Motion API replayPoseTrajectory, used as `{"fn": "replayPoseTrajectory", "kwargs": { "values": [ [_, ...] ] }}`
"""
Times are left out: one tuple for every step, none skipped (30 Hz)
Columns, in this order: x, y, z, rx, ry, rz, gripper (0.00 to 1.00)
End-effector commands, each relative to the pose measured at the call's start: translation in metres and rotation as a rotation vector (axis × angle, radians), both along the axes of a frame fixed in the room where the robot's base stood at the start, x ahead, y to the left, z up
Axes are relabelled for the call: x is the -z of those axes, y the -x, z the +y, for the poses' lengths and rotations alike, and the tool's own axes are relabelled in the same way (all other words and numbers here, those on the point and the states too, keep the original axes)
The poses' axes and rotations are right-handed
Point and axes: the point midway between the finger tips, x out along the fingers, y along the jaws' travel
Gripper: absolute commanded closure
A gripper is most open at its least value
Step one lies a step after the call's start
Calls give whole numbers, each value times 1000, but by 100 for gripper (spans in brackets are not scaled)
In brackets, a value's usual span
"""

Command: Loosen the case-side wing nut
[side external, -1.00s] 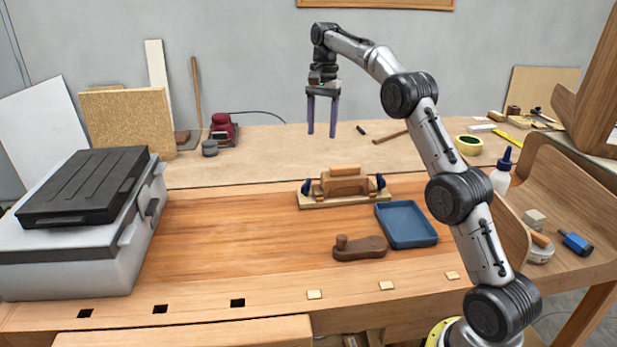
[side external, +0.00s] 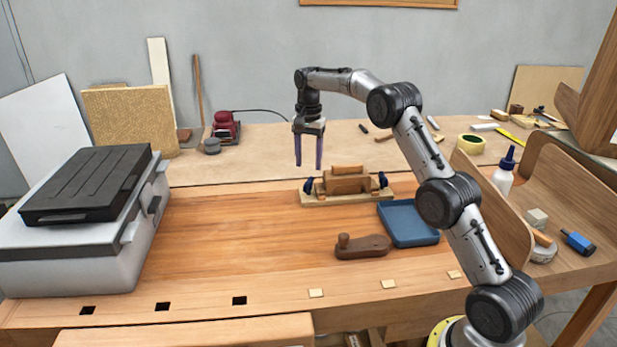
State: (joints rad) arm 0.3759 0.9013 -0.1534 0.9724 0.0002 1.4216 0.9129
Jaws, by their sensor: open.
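A wooden bending jig (side external: 347,184) sits on the bench, with a wood block clamped on its base board. A dark blue wing nut (side external: 309,186) is at its left end, on the side toward the grey case (side external: 75,250). Another dark blue wing nut (side external: 382,180) is at its right end. My gripper (side external: 308,167) points down with its two purple fingers apart and empty. In the picture the fingertips are just above the left wing nut and apart from it. How far they are in depth is hard to tell.
A blue tray (side external: 408,224) lies right of the jig, and a brown wooden tool with a knob (side external: 362,246) lies in front of it. The black-lidded case fills the left of the bench. The bench between case and jig is clear. A glue bottle (side external: 504,176) stands at right.

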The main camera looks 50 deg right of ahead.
Motion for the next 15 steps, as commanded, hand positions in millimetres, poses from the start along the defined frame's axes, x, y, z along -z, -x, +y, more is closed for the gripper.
{"fn": "replayPoseTrajectory", "kwargs": {
  "values": [
    [10, 1, 0, 0, -1, 3, 41],
    [16, 1, 0, 0, -1, 3, 41],
    [23, 1, 0, 0, -1, 3, 41],
    [27, 1, 0, 0, -1, 2, 41],
    [32, 1, 0, 0, -1, 2, 41],
    [37, 0, 0, 0, -1, 2, 41],
    [41, 0, 0, 0, -2, 2, 41],
    [44, 0, 0, 0, -1, 1, 41],
    [47, 0, 0, 0, -1, 0, 41],
    [50, 0, 0, 0, -1, 0, 41],
    [52, 0, 0, 0, -1, 1, 41],
    [54, 0, 0, 0, -1, 0, 41],
    [55, 0, 0, 0, 0, 0, 41],
    [55, 0, 0, 0, 0, -1, 41],
    [56, 0, 0, 0, 0, -1, 41]
  ]
}}
